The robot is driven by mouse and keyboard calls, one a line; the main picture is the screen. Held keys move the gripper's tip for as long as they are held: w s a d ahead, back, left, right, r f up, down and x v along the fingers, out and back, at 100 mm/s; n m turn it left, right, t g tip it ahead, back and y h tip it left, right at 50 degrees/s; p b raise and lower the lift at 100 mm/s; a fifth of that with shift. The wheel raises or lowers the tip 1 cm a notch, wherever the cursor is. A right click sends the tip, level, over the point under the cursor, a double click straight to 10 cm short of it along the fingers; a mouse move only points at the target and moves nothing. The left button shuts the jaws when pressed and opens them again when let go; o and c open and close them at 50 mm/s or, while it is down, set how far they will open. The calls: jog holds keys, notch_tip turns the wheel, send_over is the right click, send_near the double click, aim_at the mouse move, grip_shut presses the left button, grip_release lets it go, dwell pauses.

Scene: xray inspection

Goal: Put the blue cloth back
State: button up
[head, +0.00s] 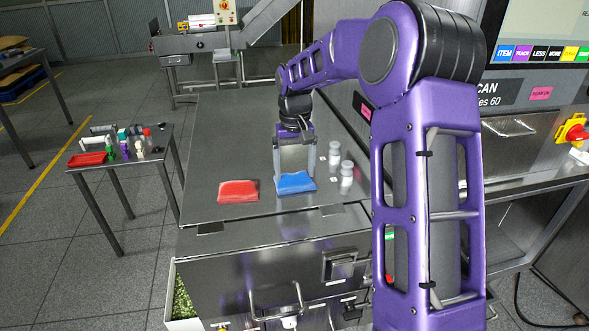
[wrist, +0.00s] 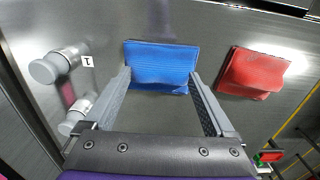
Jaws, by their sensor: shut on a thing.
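The blue cloth (head: 295,184) is at the steel table top in the head view, right of the red cloth. In the wrist view the blue cloth (wrist: 161,62) spans the space between my fingertips. My gripper (head: 295,176) points down, its fingers wide apart and shut on the blue cloth at its two sides; it also shows in the wrist view (wrist: 161,78). The cloth looks flat and level. I cannot tell whether it touches the table or hangs just above it.
The red cloth (head: 238,191) lies close to the left. Small grey cylinders (head: 347,174) stand to the right, near white labels on the table (head: 215,130). A side table (head: 115,158) at left holds a red tray and several small items. The table behind my gripper is clear.

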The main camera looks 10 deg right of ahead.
aim_at(295, 173)
jog(key=shift+f, duration=0.15)
jog(key=o, duration=1)
notch_tip(295, 173, up, 12)
jog(key=p, duration=0.1)
jog(key=shift+r+p, duration=0.2)
jog(key=shift+p, duration=0.2)
